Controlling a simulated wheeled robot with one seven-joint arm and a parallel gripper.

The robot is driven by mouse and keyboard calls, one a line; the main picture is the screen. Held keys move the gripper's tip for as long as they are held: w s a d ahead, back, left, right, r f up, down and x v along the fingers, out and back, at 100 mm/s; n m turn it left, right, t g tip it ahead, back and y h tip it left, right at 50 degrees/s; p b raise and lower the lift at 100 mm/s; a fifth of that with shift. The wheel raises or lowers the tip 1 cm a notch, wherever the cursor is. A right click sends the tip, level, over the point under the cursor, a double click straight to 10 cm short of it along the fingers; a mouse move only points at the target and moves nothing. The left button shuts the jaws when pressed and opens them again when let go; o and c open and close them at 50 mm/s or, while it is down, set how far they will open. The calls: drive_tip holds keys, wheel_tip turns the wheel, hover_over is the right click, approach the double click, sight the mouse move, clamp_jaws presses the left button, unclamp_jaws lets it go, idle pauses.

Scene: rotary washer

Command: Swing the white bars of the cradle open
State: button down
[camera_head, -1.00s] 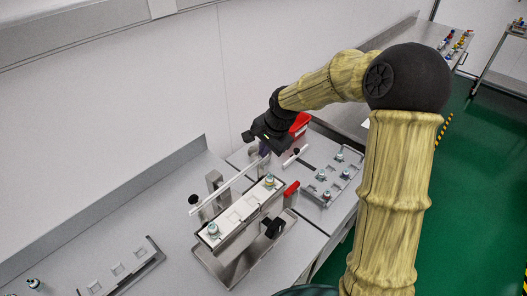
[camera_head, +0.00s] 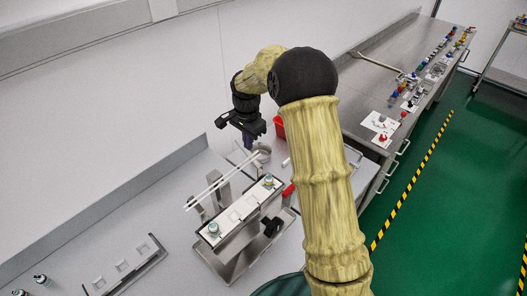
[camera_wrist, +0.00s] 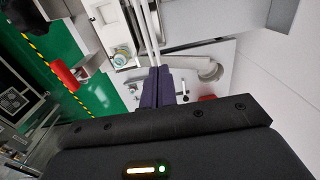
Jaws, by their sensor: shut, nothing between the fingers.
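The steel cradle (camera_head: 243,262) stands on the bench in the head view and holds a white rack (camera_head: 239,212) with capped vials. Two white bars (camera_head: 222,182) lie side by side, slanting along the wall side of the cradle, clear of the rack top. In the wrist view the white bars (camera_wrist: 148,32) run up to my fingertips. My gripper (camera_head: 247,146) is above the far end of the bars, pointing down. Its dark purple fingers (camera_wrist: 164,72) are shut together with nothing between them. Whether they touch the bars I cannot tell.
A red handle (camera_head: 288,190) and a black knob (camera_head: 271,226) sit on the cradle's right side. A red bin (camera_head: 280,127) stands behind my gripper. A grey slotted holder (camera_head: 126,270) lies at the front left.

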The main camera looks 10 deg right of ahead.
sight(243, 149)
drive_tip(key=shift+w+a+f, duration=0.4)
drive_tip(key=shift+w+f, duration=0.05)
drive_tip(key=shift+w, duration=0.15)
drive_tip(key=shift+w+a+f, duration=0.4)
drive_tip(key=shift+w+f, duration=0.05)
drive_tip(key=shift+w, duration=0.1)
drive_tip(key=r, duration=0.1)
drive_tip(key=r+p, duration=0.1)
drive_tip(key=s+d+r+p, duration=0.1)
drive_tip(key=shift+s+r, duration=0.1)
drive_tip(key=shift+r, duration=0.25)
drive_tip(key=shift+a+r+b, duration=0.1)
drive_tip(key=shift+b, duration=0.4)
drive_tip(key=w+a+r+b, duration=0.2)
drive_tip(key=w+a+r, duration=0.1)
drive_tip(key=w+r, duration=0.2)
drive_tip(key=shift+w+a+r, duration=0.15)
drive_tip(key=shift+a+r, duration=0.2)
drive_tip(key=shift+r, duration=0.6)
